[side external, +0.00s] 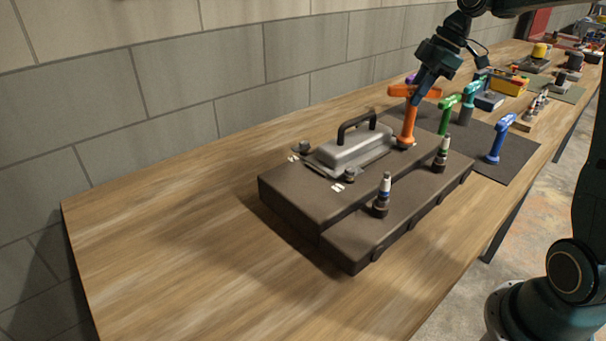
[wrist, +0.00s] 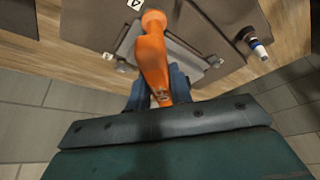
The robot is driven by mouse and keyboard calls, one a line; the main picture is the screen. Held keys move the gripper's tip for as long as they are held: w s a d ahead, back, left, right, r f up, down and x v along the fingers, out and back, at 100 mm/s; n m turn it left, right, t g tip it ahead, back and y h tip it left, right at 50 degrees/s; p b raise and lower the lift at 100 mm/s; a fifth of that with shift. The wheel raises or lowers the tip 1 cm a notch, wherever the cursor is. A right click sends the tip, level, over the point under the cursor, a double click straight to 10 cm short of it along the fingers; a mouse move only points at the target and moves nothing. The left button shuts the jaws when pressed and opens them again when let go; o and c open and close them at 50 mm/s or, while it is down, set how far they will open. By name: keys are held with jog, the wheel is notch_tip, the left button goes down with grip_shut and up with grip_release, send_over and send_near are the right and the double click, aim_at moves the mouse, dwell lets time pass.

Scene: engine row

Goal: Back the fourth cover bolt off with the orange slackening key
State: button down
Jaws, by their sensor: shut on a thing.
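My gripper (side external: 418,92) is shut on the orange slackening key (side external: 408,125), at its cross handle. The key stands nearly upright, with its lower end at the right-hand corner of the grey metal cover (side external: 345,152), where a dark bolt base shows. I cannot tell whether it is fully seated on a bolt. In the wrist view the orange key (wrist: 153,62) runs up from between the jaws, and its foot hides what is under it. Other cover bolts show at the left (side external: 303,148) and front (side external: 350,176) corners.
The cover, with a black handle (side external: 357,123), sits on a dark brown engine block (side external: 300,198). Two plugs (side external: 383,192) (side external: 442,153) stand on its lower step. Green (side external: 446,114), teal (side external: 468,100) and blue (side external: 498,140) keys stand on a dark mat (side external: 515,160). The table's left is clear.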

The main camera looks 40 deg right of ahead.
jog(key=shift+d+n+g+y, duration=0.1)
jog(key=shift+n+g+y, duration=0.2)
jog(key=shift+n, duration=0.6)
jog(key=m+t+h, duration=0.1)
jog(key=m, duration=0.2)
jog(key=m+h, duration=0.1)
jog(key=m, duration=0.2)
jog(key=shift+a+m+t, duration=0.2)
jog(key=shift+m+t, duration=0.2)
jog(key=m+h, duration=0.1)
jog(key=m, duration=0.2)
jog(key=m+h, duration=0.1)
jog(key=m, duration=0.2)
jog(key=shift+w+a+r+m+t+h, duration=0.1)
jog(key=shift+a+r+m+t+h, duration=0.05)
jog(key=shift+m+t+h, duration=0.2)
jog(key=m+h, duration=0.1)
jog(key=m, duration=0.2)
jog(key=m+g+h, duration=0.1)
jog(key=m, duration=0.2)
jog(key=shift+a, duration=0.1)
jog(key=m+g+h, duration=0.1)
jog(key=m, duration=0.1)
jog(key=m+g, duration=0.1)
jog(key=m, duration=0.2)
jog(key=shift+m+h, duration=0.35)
